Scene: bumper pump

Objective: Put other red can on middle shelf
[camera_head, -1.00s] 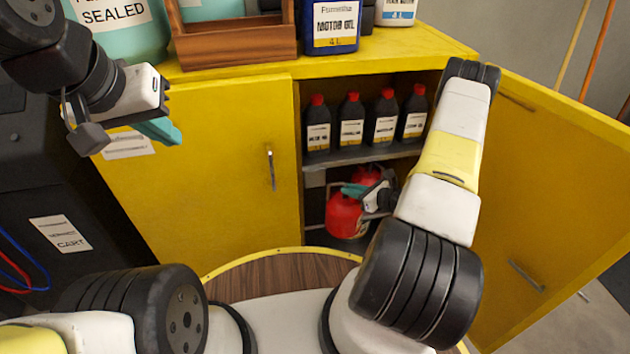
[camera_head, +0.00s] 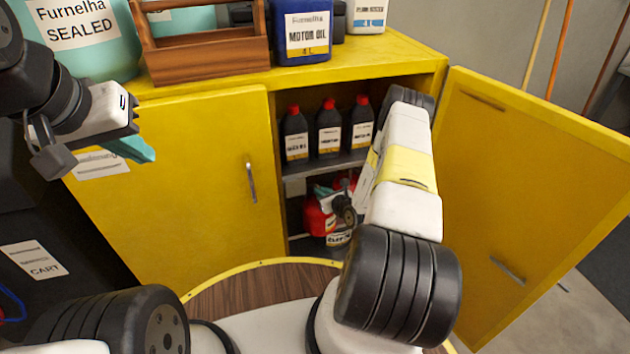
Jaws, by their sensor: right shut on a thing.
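A red can (camera_head: 317,219) is in the lower part of the open yellow cabinet (camera_head: 207,190), below the middle shelf (camera_head: 325,164). More red (camera_head: 346,182) shows behind it, mostly hidden by my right arm. My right gripper (camera_head: 323,196), with teal fingers, reaches into the cabinet and is shut on the red can near its top. A white label (camera_head: 338,238) shows low beside the red can; I cannot tell which container it belongs to. My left gripper (camera_head: 132,149) hangs in front of the closed left door, away from the cans; its finger gap is not clear.
Several black bottles with red caps (camera_head: 328,130) stand on the middle shelf; my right arm hides its right end. The open right door (camera_head: 530,190) bounds the right side. A wooden tool carrier (camera_head: 205,55) and motor oil jug (camera_head: 302,30) stand on top.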

